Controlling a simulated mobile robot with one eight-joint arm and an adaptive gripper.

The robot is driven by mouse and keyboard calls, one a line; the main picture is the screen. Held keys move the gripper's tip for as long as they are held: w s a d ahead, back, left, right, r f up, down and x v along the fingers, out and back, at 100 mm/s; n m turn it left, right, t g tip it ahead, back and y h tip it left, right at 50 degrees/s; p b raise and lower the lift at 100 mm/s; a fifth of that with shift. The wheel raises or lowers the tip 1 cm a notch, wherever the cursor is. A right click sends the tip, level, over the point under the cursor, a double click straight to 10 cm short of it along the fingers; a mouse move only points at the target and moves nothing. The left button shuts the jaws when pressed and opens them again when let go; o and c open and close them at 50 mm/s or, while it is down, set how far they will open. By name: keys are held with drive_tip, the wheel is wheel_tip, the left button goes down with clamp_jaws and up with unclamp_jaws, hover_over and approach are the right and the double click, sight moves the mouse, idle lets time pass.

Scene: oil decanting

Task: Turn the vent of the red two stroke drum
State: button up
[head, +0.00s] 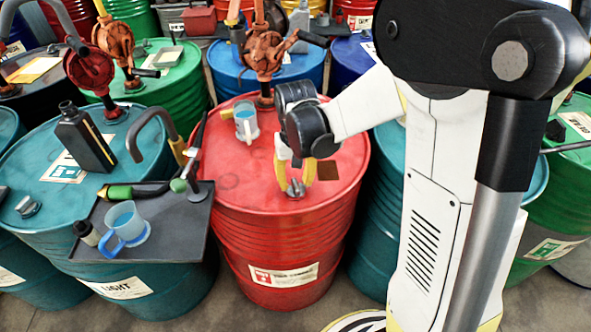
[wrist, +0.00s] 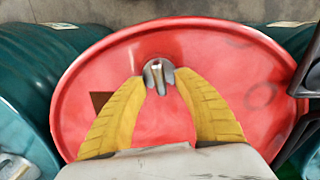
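The red drum (head: 240,205) stands upright in the middle of the head view, and its red lid (wrist: 110,62) fills most of the wrist view. The vent (wrist: 157,72) is a small grey metal fitting near the lid's edge; in the head view it shows low between the fingers (head: 295,190). My gripper (head: 296,184) reaches down over the lid. Its two yellow fingers bow around the vent, and their grey tips (wrist: 159,80) close in on its raised middle from both sides. The tips partly hide the vent.
A rusty hand pump (head: 263,55) and a clear mug with blue liquid (head: 246,121) stand on the red lid. Left, a dark tray (head: 180,225) holds a blue-handled jug (head: 124,224). A black bottle (head: 85,137) stands on the teal drum. Other drums crowd around.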

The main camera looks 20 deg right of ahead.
sight(296, 183)
wheel_tip(296, 183, up, 11)
idle(0.3)
drive_tip(key=shift+s+r, duration=0.15)
drive_tip(key=s+r+t, duration=0.1)
drive_tip(key=s+t, duration=0.2)
drive_tip(key=s, duration=0.3)
drive_tip(key=s+r+n+t, duration=0.1)
drive_tip(key=s+r+t, duration=0.1)
drive_tip(key=s+t, duration=0.2)
drive_tip(key=shift+s+a+r, duration=0.15)
drive_tip(key=shift+s+r, duration=0.1)
drive_tip(key=shift+s, duration=1.15)
idle(0.7)
